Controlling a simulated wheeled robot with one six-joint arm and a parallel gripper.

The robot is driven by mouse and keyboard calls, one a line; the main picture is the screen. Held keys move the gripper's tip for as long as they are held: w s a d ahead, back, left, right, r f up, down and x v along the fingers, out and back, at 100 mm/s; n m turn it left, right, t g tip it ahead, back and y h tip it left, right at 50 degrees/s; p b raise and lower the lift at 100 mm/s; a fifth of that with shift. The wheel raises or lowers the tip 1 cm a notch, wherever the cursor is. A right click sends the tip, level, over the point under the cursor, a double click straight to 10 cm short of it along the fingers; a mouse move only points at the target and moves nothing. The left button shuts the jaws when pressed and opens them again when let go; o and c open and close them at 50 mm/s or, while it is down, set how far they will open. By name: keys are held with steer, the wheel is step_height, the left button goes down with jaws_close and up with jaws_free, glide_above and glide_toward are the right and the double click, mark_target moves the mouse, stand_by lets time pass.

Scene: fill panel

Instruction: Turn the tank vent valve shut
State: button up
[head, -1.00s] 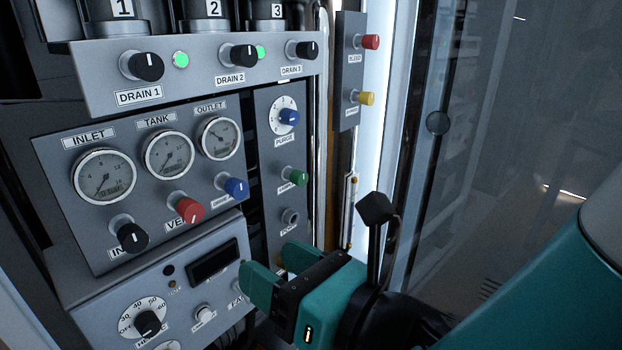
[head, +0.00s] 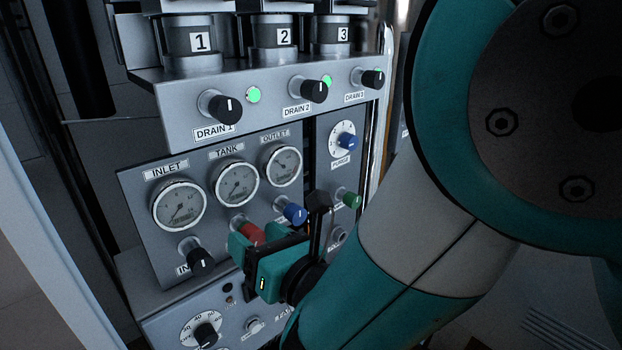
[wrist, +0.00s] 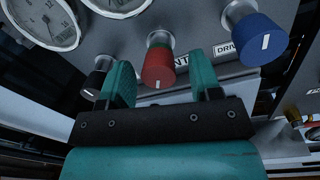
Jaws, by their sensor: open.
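The red vent knob (head: 250,233) sits under the tank gauge (head: 237,182) on the grey panel. In the wrist view the red knob (wrist: 158,68) shows between the two fingertips, with its white index mark toward the bottom edge of its face. My gripper (head: 246,242) is open in front of the red knob, and in the head view it hides the knob's lower part and label. In the wrist view the teal fingers of my gripper (wrist: 160,75) stand to either side of the knob, with a gap on each side. Whether they overlap it in depth is hard to tell.
A black inlet knob (head: 200,261) is left of the red knob, and a blue knob (head: 295,213) is close on its right. Drain knobs (head: 226,108) sit on the ledge above. A lower panel with a dial (head: 205,334) juts out below.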

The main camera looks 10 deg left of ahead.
steer(key=shift+a, duration=0.1)
steer(key=c, duration=0.9)
steer(key=shift+c, duration=0.2)
